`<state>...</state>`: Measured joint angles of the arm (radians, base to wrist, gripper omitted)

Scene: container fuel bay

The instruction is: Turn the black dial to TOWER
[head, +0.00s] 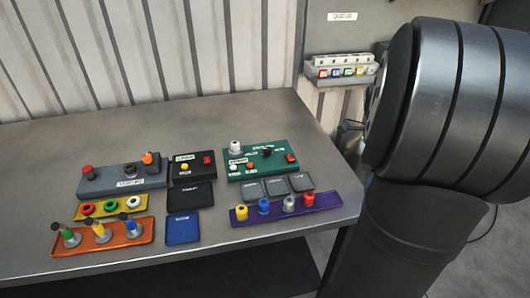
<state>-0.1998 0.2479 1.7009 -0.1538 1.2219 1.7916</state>
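A black dial (267,151) sits on a green control box (248,172) at the right of the bench. The green box also bears a white knob, a red switch, small buttons and small white labels. The labels are too small to read, so I cannot tell which one says TOWER or where the dial points. A second dark knob (89,173) is on a grey box (109,182) at the left. My gripper is not in view; only dark links of my arm show at the right.
In front lie a purple tray (324,209) with colored pieces, grey tiles (276,187), a blue pad (182,230), and yellow and orange trays (110,243). A black box (190,180) stands between the grey and green boxes. The back of the metal bench (190,118) is clear.

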